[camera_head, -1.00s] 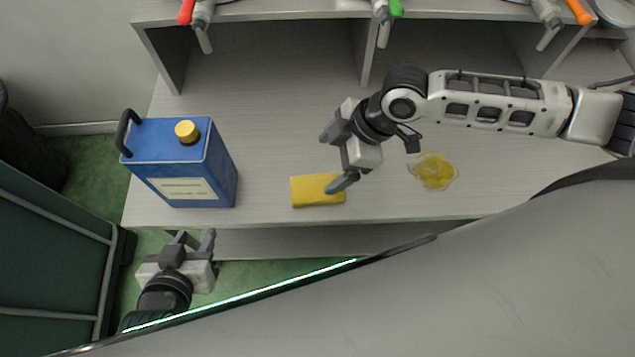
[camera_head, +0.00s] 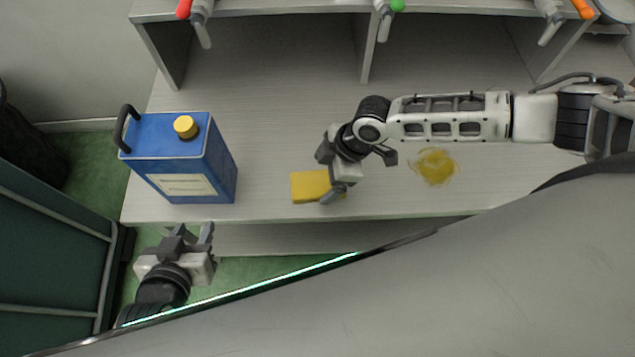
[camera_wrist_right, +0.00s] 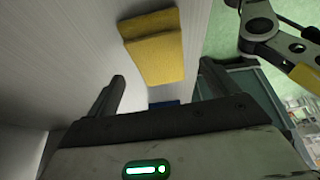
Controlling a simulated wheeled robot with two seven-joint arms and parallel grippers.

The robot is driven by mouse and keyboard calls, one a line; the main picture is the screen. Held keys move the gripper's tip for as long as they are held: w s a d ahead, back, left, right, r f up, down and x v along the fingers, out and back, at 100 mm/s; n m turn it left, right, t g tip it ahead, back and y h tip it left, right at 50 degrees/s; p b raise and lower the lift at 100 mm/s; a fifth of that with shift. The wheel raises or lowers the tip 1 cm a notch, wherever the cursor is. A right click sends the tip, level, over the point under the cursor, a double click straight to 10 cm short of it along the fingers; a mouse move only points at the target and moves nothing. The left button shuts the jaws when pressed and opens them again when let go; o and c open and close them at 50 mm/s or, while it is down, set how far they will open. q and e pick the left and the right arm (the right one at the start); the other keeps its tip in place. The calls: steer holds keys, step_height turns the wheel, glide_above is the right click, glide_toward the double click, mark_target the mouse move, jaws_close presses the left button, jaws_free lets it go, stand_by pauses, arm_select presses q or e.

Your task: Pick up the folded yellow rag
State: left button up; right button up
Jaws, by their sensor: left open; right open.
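The folded yellow rag (camera_head: 308,186) lies flat on the grey shelf surface near its front edge. It also shows in the right wrist view (camera_wrist_right: 155,55), beyond the fingertips and roughly between their lines. My right gripper (camera_head: 326,176) is open and empty, just at the right end of the rag, and covers part of it in the head view. In the wrist view its two fingers (camera_wrist_right: 163,80) are wide apart with nothing between them. My left gripper (camera_head: 192,232) is open and empty in front of the shelf edge, below the blue can.
A blue can (camera_head: 185,165) with a yellow cap stands left of the rag. A yellow oily spill (camera_head: 435,167) lies to the right, below my right forearm. Taps with red, green and orange handles (camera_head: 398,5) hang at the back. The surface between can and rag is clear.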

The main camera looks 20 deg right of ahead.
mark_target(317, 183)
steer(key=x, duration=0.4)
steer(key=shift+f, duration=0.1)
steer(key=c, duration=1.1)
steer(key=shift+o, duration=0.2)
steer(key=shift+r, duration=0.45)
step_height(317, 183, up, 3)
steer(key=shift+d+f, duration=0.1)
steer(key=s+d+r+p, duration=0.1)
steer(key=s+d+r, duration=0.4)
steer(key=s+r, duration=0.4)
steer(key=s, duration=0.4)
steer(key=shift+r, duration=0.25)
